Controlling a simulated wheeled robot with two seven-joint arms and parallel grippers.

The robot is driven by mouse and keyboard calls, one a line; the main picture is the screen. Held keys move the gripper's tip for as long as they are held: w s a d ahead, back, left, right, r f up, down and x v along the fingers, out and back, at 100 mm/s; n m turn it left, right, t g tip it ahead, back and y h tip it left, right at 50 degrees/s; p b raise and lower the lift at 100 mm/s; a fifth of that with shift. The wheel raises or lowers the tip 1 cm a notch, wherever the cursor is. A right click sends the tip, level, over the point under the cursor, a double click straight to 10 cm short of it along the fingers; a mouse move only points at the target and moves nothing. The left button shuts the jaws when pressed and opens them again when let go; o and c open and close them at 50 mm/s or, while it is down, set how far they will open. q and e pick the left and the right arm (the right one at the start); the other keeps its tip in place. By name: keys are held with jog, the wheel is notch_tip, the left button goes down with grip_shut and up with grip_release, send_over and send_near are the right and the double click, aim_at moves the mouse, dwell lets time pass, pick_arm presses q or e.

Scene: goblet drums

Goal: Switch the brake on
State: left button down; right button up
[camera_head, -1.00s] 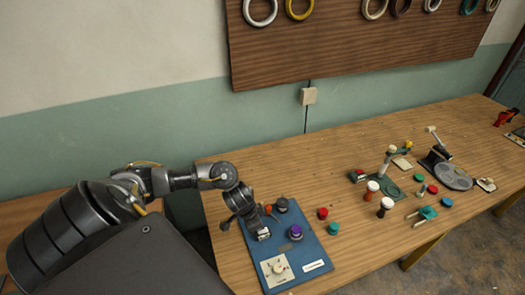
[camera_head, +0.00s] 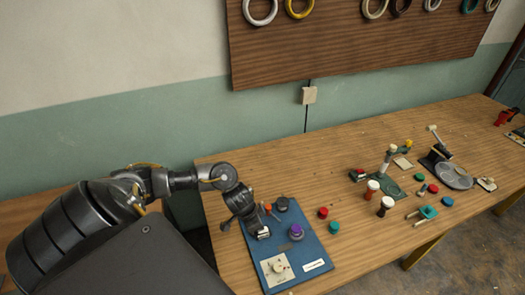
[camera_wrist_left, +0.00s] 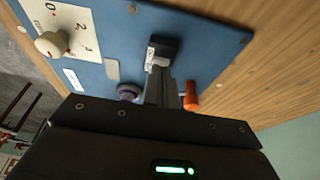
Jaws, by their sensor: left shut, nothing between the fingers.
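The blue control panel (camera_head: 307,249) lies on the wooden table and fills much of the left wrist view (camera_wrist_left: 215,45). A small black switch-like part with a pale face (camera_wrist_left: 163,48) sits near the panel's edge; which way it is set I cannot tell. My left gripper (camera_head: 261,229) is over that part. Its grey fingers (camera_wrist_left: 161,78) are shut with nothing between them, their tips at or just above the part; I cannot tell whether they touch. In the head view the gripper largely hides the part. My right gripper is not in view.
The panel also carries a cream dial knob (camera_head: 278,267), a purple knob (camera_head: 296,230), a black knob (camera_head: 282,204) and an orange handle (camera_wrist_left: 191,97). Red (camera_head: 323,212) and green (camera_head: 334,227) buttons stand right of it. Drums and other pieces stand farther right.

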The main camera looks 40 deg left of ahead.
pick_arm(q)
jog(key=shift+f+b, duration=0.3)
jog(key=shift+f, duration=0.25)
notch_tip(320, 180, up, 5)
jog(key=p, duration=0.6)
jog(key=shift+r+p, duration=0.85)
jog(key=shift+r, duration=0.2)
jog(key=shift+s, duration=0.15)
